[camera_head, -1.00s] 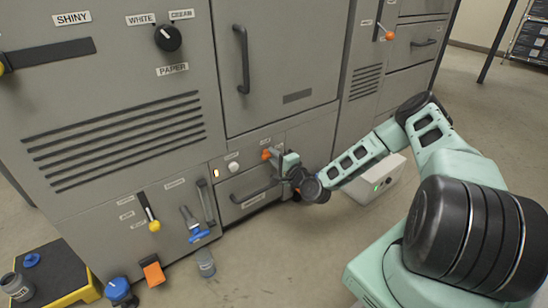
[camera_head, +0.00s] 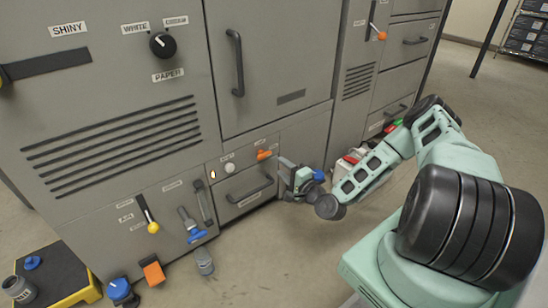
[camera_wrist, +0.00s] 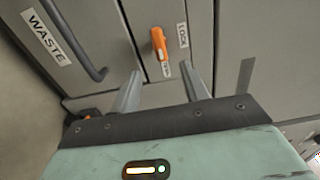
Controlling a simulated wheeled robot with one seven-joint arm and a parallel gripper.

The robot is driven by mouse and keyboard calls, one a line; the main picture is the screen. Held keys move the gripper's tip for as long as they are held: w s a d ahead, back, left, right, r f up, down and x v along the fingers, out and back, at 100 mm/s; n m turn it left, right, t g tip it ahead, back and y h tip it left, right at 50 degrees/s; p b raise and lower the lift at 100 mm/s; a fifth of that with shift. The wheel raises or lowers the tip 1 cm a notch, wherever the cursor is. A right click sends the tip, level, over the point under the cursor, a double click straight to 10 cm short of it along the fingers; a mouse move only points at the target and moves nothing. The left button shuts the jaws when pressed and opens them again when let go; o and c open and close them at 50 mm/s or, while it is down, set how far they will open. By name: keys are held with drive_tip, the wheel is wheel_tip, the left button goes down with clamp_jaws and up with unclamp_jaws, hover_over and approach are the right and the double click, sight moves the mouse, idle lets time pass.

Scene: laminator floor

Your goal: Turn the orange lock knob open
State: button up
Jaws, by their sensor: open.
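My gripper (camera_head: 284,165) is to the right of the knob in the head view. In the wrist view my gripper (camera_wrist: 162,84) is open, its two fingers spread, with the knob ahead between their lines. The fingers appear apart from the knob and nothing is between them.
The waste drawer handle (camera_head: 250,189) sticks out below the knob; the tall door handle (camera_head: 236,63) is above. Colored items (camera_head: 350,160) show behind my arm.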

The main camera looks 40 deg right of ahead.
drive_tip(key=s+p, duration=0.2)
drive_tip(key=s, duration=0.7)
drive_tip(key=shift+d, duration=0.15)
